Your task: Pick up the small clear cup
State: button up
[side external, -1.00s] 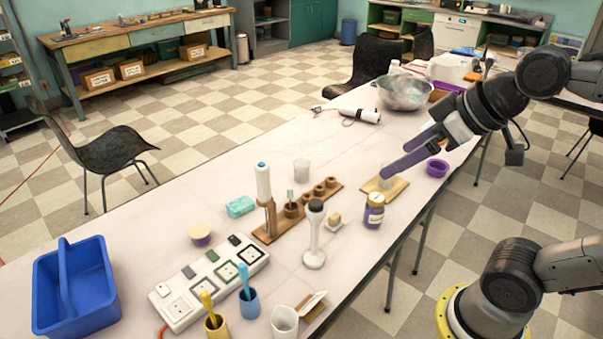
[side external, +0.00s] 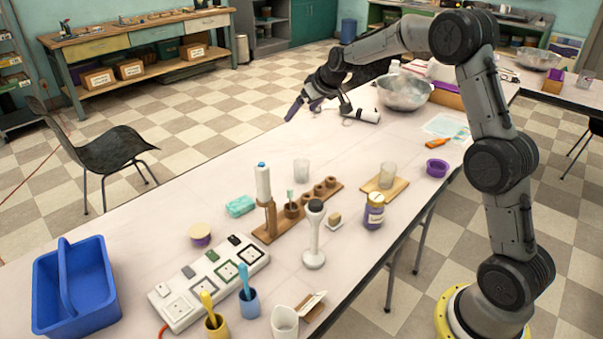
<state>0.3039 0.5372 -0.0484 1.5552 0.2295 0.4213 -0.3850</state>
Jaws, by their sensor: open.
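Two small clear cups stand on the long table. One clear cup (side external: 301,170) stands on the bare tabletop behind the wooden rack. The other clear cup (side external: 388,176) stands upright on a small wooden board (side external: 372,186) near the table's right edge. My gripper (side external: 318,112) is open, with its fingers spread. It is raised over the far left side of the table, beyond both cups in the picture and apart from them. I see nothing between the fingers.
A purple-labelled jar (side external: 374,212) stands just in front of the board, and a purple bowl (side external: 437,168) to its right. A metal bowl (side external: 404,93) is behind.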

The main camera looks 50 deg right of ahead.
jog(key=d+f+m+g, duration=0.1)
jog(key=d+f, duration=0.2)
jog(key=f, duration=0.4)
jog(key=d+f+g, duration=0.1)
jog(key=d+f, duration=0.2)
jog(key=f, duration=0.3)
send_near(302, 164)
jog(key=a+f, duration=0.1)
jog(key=f, duration=0.1)
jog(key=shift+a+x, duration=0.15)
jog(key=shift+x, duration=1.35)
jog(key=shift+a+x, duration=0.15)
jog(key=shift+x, duration=1.35)
jog(key=shift+w+r, duration=0.1)
jog(key=shift+w, duration=0.1)
jog(key=shift+c, duration=0.2)
jog(key=c, duration=1.2)
jog(key=shift+o, duration=0.2)
